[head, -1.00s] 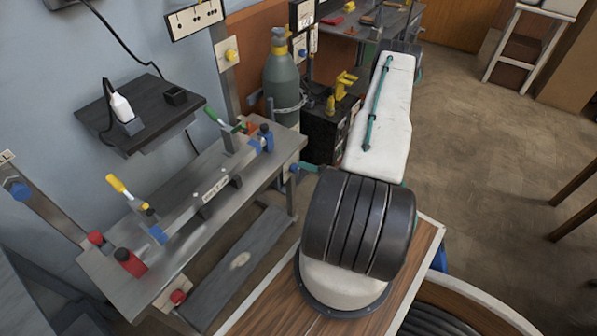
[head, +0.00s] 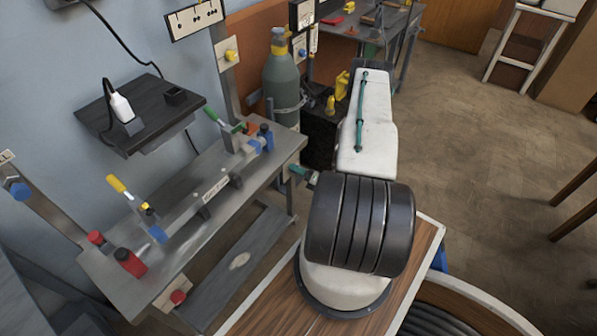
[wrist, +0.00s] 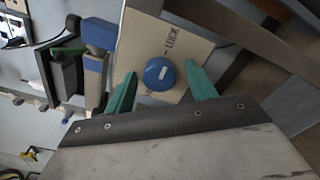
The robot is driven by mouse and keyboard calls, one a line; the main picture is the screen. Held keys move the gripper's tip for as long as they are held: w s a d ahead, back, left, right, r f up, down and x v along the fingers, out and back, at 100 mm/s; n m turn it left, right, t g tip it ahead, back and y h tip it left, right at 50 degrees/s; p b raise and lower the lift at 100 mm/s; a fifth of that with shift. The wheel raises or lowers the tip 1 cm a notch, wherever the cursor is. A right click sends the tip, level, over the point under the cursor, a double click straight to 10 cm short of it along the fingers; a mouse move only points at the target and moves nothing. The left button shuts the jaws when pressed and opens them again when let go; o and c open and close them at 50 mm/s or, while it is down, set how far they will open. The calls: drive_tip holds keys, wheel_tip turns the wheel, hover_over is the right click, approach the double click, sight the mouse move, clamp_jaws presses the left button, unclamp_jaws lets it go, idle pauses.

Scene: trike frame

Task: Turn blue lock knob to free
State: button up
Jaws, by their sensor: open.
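The blue lock knob (wrist: 162,73) is round with a short white mark across its face. It sits on a pale plate (wrist: 152,35) printed with LOCK in the wrist view. My gripper (wrist: 160,80) is open, with one green fingertip on each side of the knob. In the head view my gripper (head: 303,172) is at the right end of the steel bench, and the knob is largely hidden there.
The steel bench (head: 192,225) carries a clamped bar with yellow and green handles. A grey gas cylinder (head: 283,75) stands behind it. Another blue knob (head: 18,190) is on a post at far left. Open floor (head: 480,150) lies to the right.

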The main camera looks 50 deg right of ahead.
drive_tip(key=shift+c, duration=0.4)
drive_tip(key=c, duration=0.9)
